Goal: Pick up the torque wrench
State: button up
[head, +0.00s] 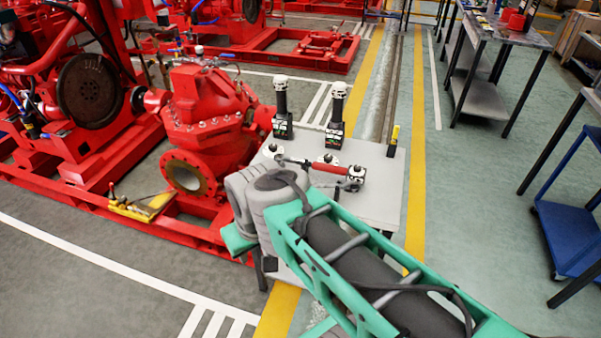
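The torque wrench (328,167), with a red handle and a dark metal shaft, lies across small black-and-white supports on a light grey table (383,205). Its left end is near the table's left edge, and its right end is by a support block. My green and grey arm reaches over the front of the table from the lower right. Its rounded grey links are just in front and left of the wrench and cover part of the tabletop. My gripper's fingers do not show, so its exact place relative to the wrench cannot be told.
Two upright black tools with white tops (281,105) (337,115) stand at the table's back edge. A yellow-and-black tool (393,140) stands at its back right corner. A red pump (205,125) is close on the left. Open floor (470,210) lies right of the table.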

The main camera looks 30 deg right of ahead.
aim_at(280, 158)
jog(key=u, duration=0.15)
jog(key=i, duration=1)
jog(key=z, duration=0.7)
